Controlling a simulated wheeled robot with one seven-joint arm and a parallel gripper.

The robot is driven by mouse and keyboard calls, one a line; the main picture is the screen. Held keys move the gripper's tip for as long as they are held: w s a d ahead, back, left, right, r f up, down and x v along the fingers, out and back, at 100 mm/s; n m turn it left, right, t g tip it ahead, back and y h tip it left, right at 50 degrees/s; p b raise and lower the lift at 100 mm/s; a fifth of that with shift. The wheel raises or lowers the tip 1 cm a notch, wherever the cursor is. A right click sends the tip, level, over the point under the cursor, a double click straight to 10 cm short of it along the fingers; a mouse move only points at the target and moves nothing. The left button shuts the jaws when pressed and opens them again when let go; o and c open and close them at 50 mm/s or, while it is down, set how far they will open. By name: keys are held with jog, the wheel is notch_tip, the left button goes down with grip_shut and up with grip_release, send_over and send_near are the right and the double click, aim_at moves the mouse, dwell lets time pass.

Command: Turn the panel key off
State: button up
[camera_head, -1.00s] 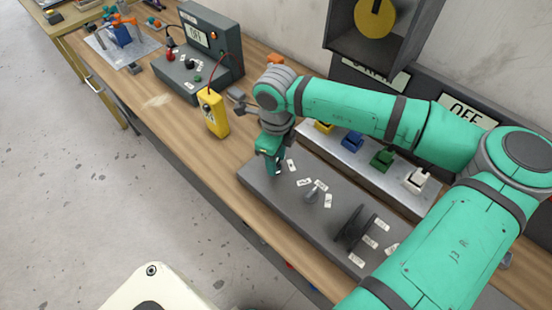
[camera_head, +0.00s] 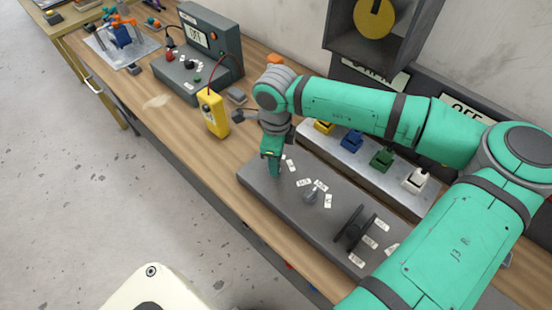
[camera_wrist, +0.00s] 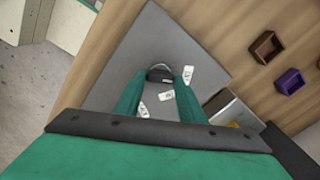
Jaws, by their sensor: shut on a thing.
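The grey panel (camera_head: 258,183) lies along the workbench. My gripper (camera_head: 275,170) points down at its far left end. In the wrist view the two green fingers of my gripper (camera_wrist: 160,80) stand on either side of a dark, rounded piece, which looks like the panel key (camera_wrist: 160,73). My gripper is shut on it. White labels (camera_wrist: 166,96) sit around the key, and their text is too small to read. In the head view my fingers hide the key, and I cannot read which position it points to.
On the same panel are a small grey knob (camera_head: 311,196) and a larger black handle (camera_head: 353,229). Behind is a row of coloured switches, including a blue one (camera_head: 352,141). A yellow meter (camera_head: 214,114) and a grey control box (camera_head: 222,48) stand to the left.

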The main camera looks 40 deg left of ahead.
jog(key=o, duration=1)
jog(key=shift+o, duration=0.2)
jog(key=shift+r, duration=0.1)
notch_tip(320, 180, up, 11)
jog(key=shift+s+f, duration=0.1)
jog(key=shift+f, duration=0.1)
